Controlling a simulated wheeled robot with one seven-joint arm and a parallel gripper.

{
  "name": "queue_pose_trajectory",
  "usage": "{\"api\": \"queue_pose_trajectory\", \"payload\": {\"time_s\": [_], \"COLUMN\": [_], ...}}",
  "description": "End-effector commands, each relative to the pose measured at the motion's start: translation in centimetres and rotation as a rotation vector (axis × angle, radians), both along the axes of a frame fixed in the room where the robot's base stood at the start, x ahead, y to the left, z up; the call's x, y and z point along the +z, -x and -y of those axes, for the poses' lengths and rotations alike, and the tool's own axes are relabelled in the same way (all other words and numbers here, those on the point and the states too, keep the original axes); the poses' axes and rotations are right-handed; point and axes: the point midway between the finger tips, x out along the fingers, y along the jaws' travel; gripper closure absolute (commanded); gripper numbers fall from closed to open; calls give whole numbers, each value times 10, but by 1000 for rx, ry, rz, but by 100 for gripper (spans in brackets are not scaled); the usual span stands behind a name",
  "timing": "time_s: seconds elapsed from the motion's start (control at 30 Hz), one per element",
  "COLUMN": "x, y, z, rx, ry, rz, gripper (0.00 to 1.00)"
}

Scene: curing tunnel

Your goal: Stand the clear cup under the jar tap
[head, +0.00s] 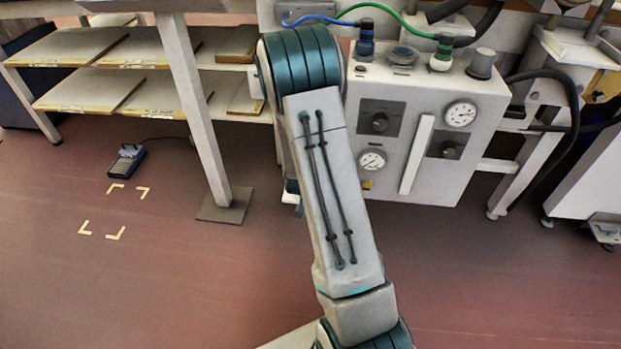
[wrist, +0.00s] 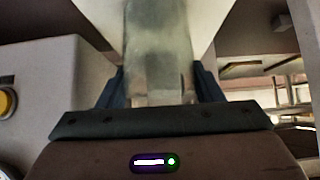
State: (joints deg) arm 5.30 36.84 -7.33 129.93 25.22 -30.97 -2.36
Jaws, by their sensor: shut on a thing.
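In the wrist view my gripper (wrist: 157,92) is shut on a clear cup (wrist: 158,50), with one dark finger on each side of it. The cup looks pale and see-through, and its far end runs out of the top of the picture. A pale surface lies behind it; I cannot tell what it is. In the head view my arm hides the gripper and the cup. I cannot make out the jar or its tap in either view.
A grey control box (head: 425,130) with gauges and knobs stands behind my arm. Shelves with boards (head: 130,80) are at the left. A foot pedal (head: 126,160) lies on the floor near yellow corner marks. A table leg (head: 200,110) stands left of my arm.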

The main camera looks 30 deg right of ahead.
Motion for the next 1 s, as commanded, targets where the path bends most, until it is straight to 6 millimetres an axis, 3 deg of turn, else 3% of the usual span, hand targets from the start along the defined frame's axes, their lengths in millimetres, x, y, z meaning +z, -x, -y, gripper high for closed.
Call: {"api": "queue_pose_trajectory", "payload": {"time_s": [0.1, 0.13, 0.2, 0.6, 1.0], "x": [-4, -4, -3, 3, 63], "y": [0, 0, 0, 1, 48], "z": [0, 0, 0, -1, -34], "rx": [0, 0, 0, 0, 2], "ry": [0, 0, 0, 0, -1], "rz": [0, 0, 0, 0, 0], "gripper": [65, 37, 18, 18, 18]}}
